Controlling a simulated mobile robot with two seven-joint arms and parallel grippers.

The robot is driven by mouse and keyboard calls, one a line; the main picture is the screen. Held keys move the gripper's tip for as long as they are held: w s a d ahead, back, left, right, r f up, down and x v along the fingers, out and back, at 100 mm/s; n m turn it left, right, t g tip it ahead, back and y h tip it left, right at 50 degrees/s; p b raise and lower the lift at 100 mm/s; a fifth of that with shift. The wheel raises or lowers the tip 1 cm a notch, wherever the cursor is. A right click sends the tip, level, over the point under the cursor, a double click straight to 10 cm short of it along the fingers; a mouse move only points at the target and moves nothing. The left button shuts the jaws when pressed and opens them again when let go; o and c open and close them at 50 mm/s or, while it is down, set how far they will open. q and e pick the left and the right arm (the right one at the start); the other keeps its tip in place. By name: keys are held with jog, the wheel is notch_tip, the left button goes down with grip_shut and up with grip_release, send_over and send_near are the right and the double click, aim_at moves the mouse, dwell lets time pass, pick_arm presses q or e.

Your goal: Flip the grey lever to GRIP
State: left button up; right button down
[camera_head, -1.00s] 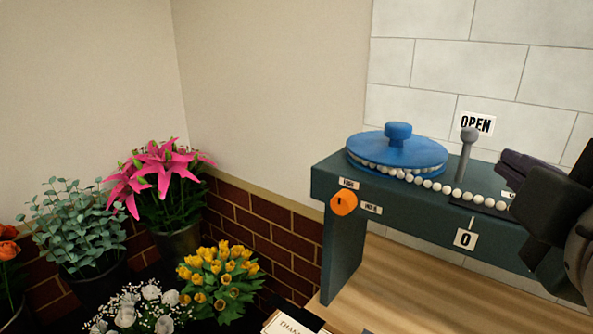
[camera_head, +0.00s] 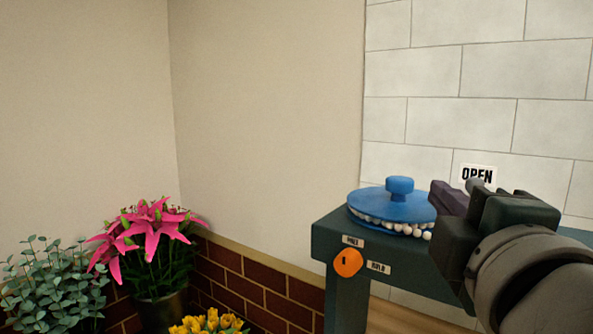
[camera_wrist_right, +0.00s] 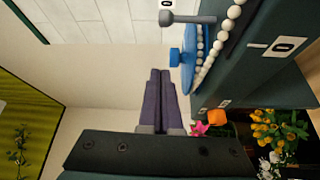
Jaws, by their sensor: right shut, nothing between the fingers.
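The grey lever (camera_wrist_right: 195,18) stands out from the dark green bench fixture in the right wrist view, its round knob near a partly cut-off white label. In the head view only a bit of its grey knob (camera_head: 472,184) shows, just below the OPEN sign (camera_head: 478,175); my right gripper hides the rest. No GRIP label can be read. My right gripper (camera_head: 440,190) is shut and empty, its fingers pointing left in front of the lever. In the right wrist view its closed fingers (camera_wrist_right: 160,73) are clear of the lever. My left gripper is not in view.
A blue round spool (camera_head: 390,206) with white beads sits on the green fixture (camera_head: 330,240). An orange knob (camera_head: 348,262) with small labels is on its front. Pink lilies (camera_head: 150,235), eucalyptus (camera_head: 50,280) and yellow flowers (camera_head: 210,322) stand at left. A tiled wall is behind.

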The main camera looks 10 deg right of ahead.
jog(key=p+x, duration=0.1)
jog(key=x, duration=0.5)
jog(key=shift+w+d+r, duration=0.2)
jog(key=shift+w, duration=0.05)
jog(key=shift+s+d+f+p, duration=0.2)
jog(key=shift+s+d+p, duration=0.4)
jog(key=shift+s+d, duration=0.3)
jog(key=shift+s+d+f, duration=0.15)
jog(key=shift+s+d, duration=0.4)
